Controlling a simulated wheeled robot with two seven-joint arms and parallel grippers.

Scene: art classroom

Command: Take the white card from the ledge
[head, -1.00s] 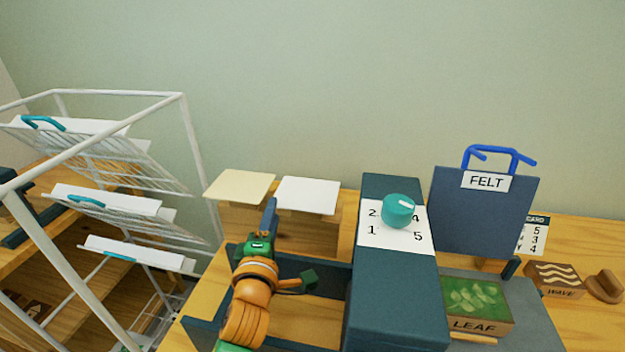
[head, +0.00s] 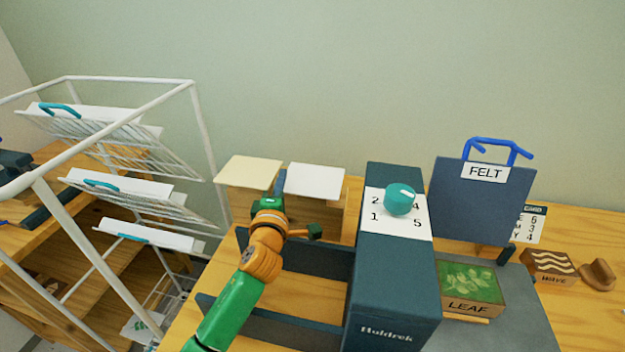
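The white card (head: 316,181) lies flat on top of a wooden ledge (head: 322,215), its front edge overhanging slightly. A cream card (head: 250,172) lies on a similar wooden support just left of it. My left gripper (head: 278,185) reaches from the front left, its dark tip at the gap between the two cards, close to the white card's left edge. Whether it touches the card I cannot tell. The green and orange wrist hides most of the fingers, so their opening does not show. My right gripper is out of view.
A dark press with a teal knob (head: 400,199) stands right of the ledge, its dark frame (head: 300,258) below my arm. A white drying rack (head: 190,120) stands at left. A FELT board (head: 483,205) and LEAF block (head: 470,290) are at right.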

